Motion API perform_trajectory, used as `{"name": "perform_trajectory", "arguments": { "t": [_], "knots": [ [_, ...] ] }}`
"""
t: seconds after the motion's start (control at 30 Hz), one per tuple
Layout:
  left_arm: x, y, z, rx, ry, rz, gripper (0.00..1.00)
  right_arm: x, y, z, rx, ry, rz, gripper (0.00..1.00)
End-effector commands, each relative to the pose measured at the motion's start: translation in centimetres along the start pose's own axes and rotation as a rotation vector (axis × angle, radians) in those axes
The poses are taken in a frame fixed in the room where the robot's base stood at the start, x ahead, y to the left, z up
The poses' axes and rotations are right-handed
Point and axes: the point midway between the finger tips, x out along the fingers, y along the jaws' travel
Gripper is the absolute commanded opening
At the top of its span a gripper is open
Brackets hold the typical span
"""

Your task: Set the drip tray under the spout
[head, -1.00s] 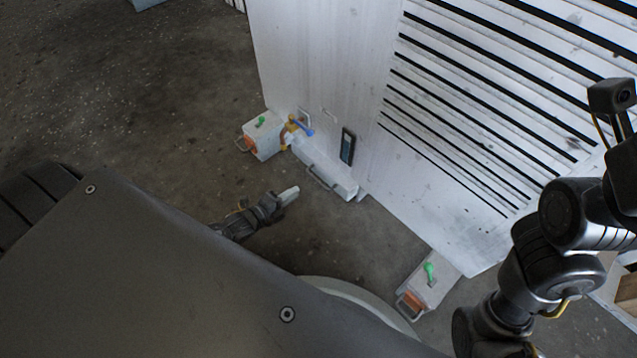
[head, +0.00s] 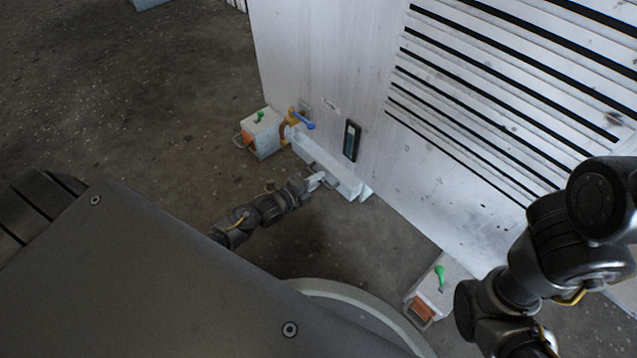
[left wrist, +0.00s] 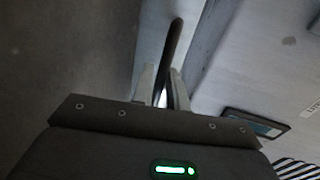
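The drip tray (head: 335,168) is a long, pale, narrow piece with a dark bar handle on its near side. It lies on the floor along the foot of the white housing. The spout (head: 285,131), a brownish pipe with a yellow valve and blue lever, is at the tray's far-left end. My left gripper (head: 318,181) is at the tray's handle. In the left wrist view its two fingers (left wrist: 162,92) are apart, with the dark handle (left wrist: 172,48) in line between them; contact is unclear. My right arm shows at the right, its gripper out of view.
The white housing (head: 330,75) with black slots rises behind the tray. A white box with a green knob (head: 265,140) stands left of the spout, and a similar box (head: 437,287) lies at the lower right. Bare floor (head: 150,120) extends left.

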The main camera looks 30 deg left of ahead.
Motion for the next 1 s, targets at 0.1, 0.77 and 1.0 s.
{"name": "perform_trajectory", "arguments": {
  "t": [0.1,0.77,1.0],
  "knots": [
    [0.7,0.0,0.0,0.000,0.000,0.000,0.15,-0.4,0.0,-0.1,0.000,0.000,0.001,0.36],
    [0.8,-0.1,0.0,0.000,0.001,0.000,0.00,-0.4,0.0,-0.1,0.000,0.001,0.002,0.36],
    [-0.8,0.0,-0.2,0.002,0.005,0.005,0.00,0.6,0.1,0.2,0.000,-0.002,0.001,0.36]
  ]
}}
